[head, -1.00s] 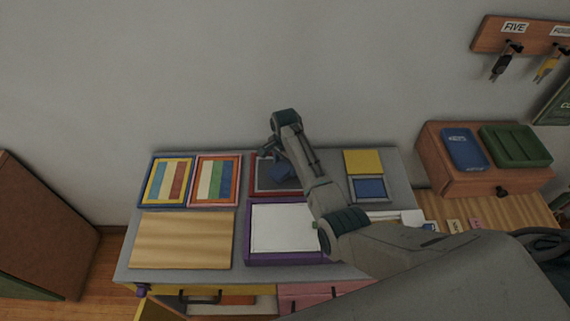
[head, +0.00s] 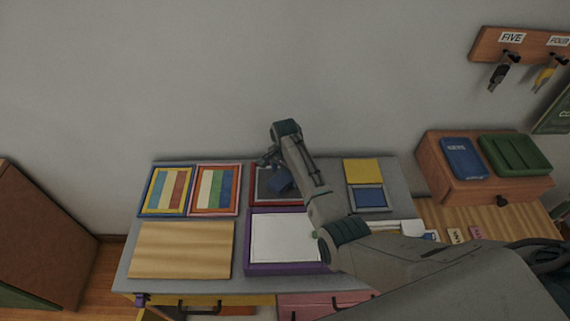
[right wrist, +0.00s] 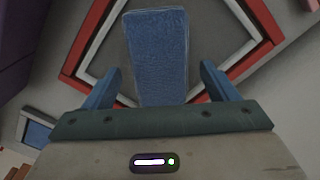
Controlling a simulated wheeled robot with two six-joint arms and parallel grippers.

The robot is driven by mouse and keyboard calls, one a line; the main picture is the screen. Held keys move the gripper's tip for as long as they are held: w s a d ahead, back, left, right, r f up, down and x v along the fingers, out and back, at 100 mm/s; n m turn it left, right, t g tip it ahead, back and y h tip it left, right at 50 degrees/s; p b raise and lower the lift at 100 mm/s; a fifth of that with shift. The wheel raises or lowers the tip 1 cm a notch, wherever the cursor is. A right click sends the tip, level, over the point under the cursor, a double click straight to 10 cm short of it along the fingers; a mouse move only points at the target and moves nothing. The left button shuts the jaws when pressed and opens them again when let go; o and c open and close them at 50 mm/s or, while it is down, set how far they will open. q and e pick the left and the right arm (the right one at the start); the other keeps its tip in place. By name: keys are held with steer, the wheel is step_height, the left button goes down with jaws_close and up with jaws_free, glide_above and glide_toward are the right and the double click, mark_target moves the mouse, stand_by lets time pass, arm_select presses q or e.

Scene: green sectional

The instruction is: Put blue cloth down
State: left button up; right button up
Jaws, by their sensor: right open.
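The blue cloth (head: 281,181) shows as a small folded blue piece at the red-framed dark tray (head: 258,190) on the grey table. In the right wrist view the cloth (right wrist: 157,50) is a long textured blue strip over the grey inside of the red-and-white frame (right wrist: 262,22). My right gripper (right wrist: 161,72) is open, with one blue finger on each side of the cloth and a gap to each. I cannot tell whether the cloth rests fully on the tray. My left gripper is out of view.
A purple-framed white board (head: 285,238) and a wooden board (head: 182,250) lie at the table's front. A yellow square (head: 362,171) and a blue framed square (head: 368,197) lie to the right.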

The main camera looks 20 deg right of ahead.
mark_target(285, 177)
step_height(285, 177, up, 11)
steer(key=b, duration=0.1)
steer(key=shift+b, duration=0.4)
